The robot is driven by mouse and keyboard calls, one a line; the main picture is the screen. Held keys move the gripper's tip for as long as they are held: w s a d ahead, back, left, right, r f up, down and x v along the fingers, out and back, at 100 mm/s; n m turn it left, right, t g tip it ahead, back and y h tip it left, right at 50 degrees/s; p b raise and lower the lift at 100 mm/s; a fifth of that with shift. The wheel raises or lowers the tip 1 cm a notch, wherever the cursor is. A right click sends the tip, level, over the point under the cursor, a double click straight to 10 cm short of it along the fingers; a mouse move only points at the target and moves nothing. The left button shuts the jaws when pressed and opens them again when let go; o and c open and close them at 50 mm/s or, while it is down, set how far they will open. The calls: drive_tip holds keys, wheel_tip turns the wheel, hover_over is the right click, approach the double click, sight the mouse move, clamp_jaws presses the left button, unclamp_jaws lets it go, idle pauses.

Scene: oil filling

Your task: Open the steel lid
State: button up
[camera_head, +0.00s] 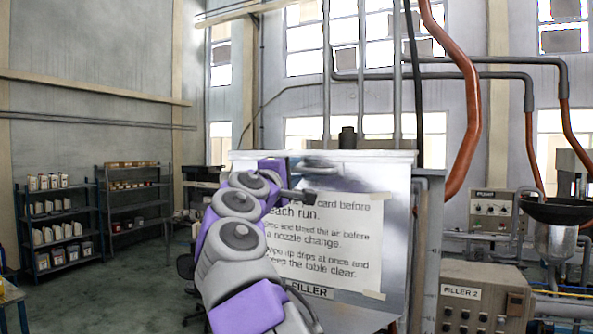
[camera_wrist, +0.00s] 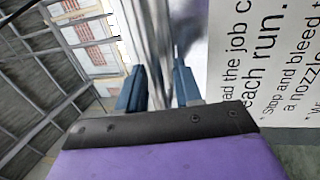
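The filler cabinet (camera_head: 400,225) stands in front of me with a pale steel top (camera_head: 385,156), which I take to be the lid, in the head view. My gripper (camera_head: 302,194) is at the cabinet's upper front, just below that top, partly hidden by my arm. In the wrist view my gripper (camera_wrist: 158,85) has two blue-grey fingers spread apart. A shiny steel strip (camera_wrist: 150,35) runs down between them. I cannot tell whether the fingers touch it, or whether it is the lid's edge. The top looks closed.
A printed card (camera_head: 340,240) is on the cabinet front. Grey pipes and an orange hose (camera_head: 470,100) rise behind and beside it. A control box marked FILLER 2 (camera_head: 480,300) and a dark bowl (camera_head: 555,210) stand at right. Shelves (camera_head: 58,225) and open floor are at left.

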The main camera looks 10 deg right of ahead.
drive_tip(key=shift+a, duration=0.6)
drive_tip(key=d, duration=0.3)
drive_tip(key=shift+s+d+r, duration=0.1)
drive_tip(key=shift+s+d, duration=0.05)
drive_tip(key=shift+d, duration=0.15)
drive_tip(key=c, duration=0.5)
clamp_jaws()
drive_tip(key=shift+w+a+f, duration=0.2)
drive_tip(key=shift+a+f, duration=0.05)
drive_tip(key=shift+a, duration=0.2)
